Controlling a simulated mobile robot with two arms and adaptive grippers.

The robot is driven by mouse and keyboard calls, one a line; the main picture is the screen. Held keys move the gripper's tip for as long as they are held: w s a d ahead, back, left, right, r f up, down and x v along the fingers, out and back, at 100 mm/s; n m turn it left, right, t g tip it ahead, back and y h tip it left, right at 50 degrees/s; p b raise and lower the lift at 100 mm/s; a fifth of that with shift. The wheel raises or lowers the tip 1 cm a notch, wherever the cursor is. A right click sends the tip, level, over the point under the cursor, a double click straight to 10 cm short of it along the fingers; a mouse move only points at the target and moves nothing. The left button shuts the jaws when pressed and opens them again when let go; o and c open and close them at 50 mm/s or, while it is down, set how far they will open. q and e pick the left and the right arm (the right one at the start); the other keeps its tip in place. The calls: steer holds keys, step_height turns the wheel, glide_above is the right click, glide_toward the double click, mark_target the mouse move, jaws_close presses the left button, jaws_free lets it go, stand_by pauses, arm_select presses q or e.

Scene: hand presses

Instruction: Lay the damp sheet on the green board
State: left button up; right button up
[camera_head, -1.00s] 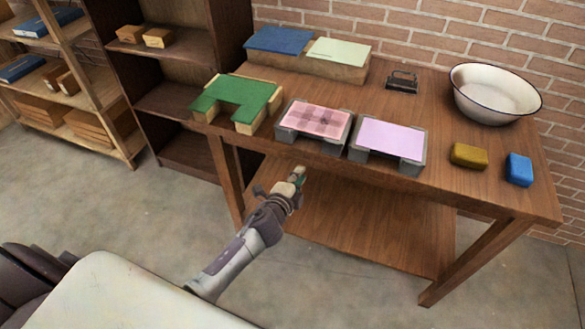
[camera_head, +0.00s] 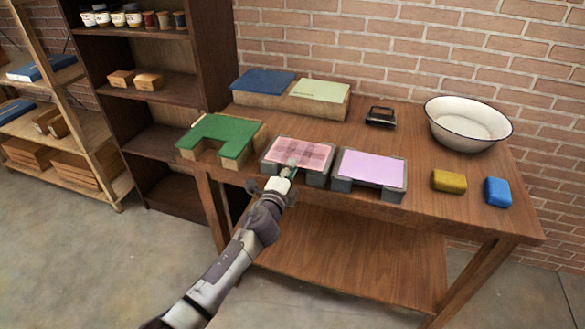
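The green board (camera_head: 222,132), with a notch in its front edge, rests on wooden supports at the left of the table. To its right, a pink checked sheet (camera_head: 305,152) lies on a grey stand. A plain lilac sheet (camera_head: 372,168) lies on a second grey stand. I cannot tell by look which sheet is damp. My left gripper (camera_head: 289,168) is at the front edge of the checked sheet's stand and covers part of it. Its fingers are too small to show whether they are open, or whether they touch the sheet. My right gripper is out of view.
Behind are a blue panel (camera_head: 262,82) and a pale green panel (camera_head: 320,91) on a wooden block. A dark metal item (camera_head: 380,117), a white basin (camera_head: 468,124), a yellow block (camera_head: 448,181) and a blue block (camera_head: 497,192) stand to the right on the table (camera_head: 420,222).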

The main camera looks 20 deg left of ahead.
arm_select(q)
steer(key=shift+w, duration=0.9)
steer(key=shift+c, duration=0.3)
jaws_close()
